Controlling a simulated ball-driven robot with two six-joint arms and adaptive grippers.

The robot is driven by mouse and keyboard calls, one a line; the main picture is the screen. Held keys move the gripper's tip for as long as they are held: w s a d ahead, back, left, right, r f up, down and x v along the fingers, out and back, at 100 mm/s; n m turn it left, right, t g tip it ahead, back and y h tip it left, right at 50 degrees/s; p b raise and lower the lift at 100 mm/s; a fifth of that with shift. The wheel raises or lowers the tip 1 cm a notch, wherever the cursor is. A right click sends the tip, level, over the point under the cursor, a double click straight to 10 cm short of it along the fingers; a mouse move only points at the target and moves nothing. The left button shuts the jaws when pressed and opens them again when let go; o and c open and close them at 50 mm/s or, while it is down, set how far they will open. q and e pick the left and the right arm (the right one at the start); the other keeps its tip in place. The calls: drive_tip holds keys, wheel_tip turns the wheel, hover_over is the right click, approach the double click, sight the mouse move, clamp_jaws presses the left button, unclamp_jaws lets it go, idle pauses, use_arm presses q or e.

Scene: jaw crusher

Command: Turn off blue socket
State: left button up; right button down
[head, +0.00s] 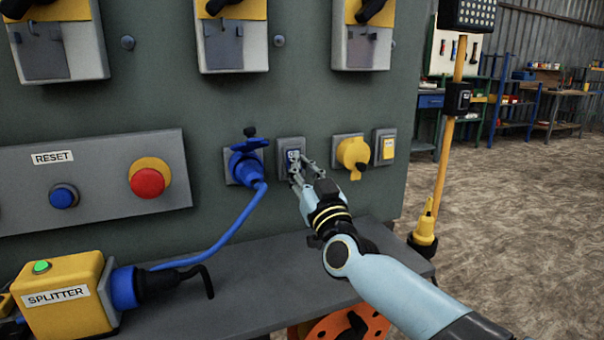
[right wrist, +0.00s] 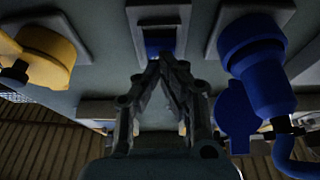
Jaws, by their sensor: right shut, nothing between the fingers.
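The blue socket (head: 246,164) is on the green panel with a blue plug and cable in it; it also shows at the right of the right wrist view (right wrist: 255,65). Just right of it in the head view is a grey plate with a blue switch (head: 292,156), which also shows in the right wrist view (right wrist: 160,46). My right gripper (head: 295,172) is shut and empty, its fingertips at the lower part of this switch. The fingers partly cover the switch, so I cannot tell its position or whether they touch. My left gripper is not in view.
A red button (head: 147,182) and a blue reset button (head: 63,196) are on the left. A yellow splitter box (head: 62,296) with the blue cable stands on the grey ledge (head: 240,262) below.

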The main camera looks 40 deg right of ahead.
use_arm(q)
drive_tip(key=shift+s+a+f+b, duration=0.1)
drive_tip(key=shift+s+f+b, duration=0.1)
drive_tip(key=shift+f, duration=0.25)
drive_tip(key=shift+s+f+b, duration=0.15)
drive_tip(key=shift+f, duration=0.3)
use_arm(e)
drive_tip(key=shift+w+f+t, duration=0.1)
drive_tip(key=shift+f+t, duration=0.2)
drive_tip(key=v, duration=0.7)
drive_tip(key=shift+s+f, duration=0.15)
drive_tip(key=shift+s, duration=0.1)
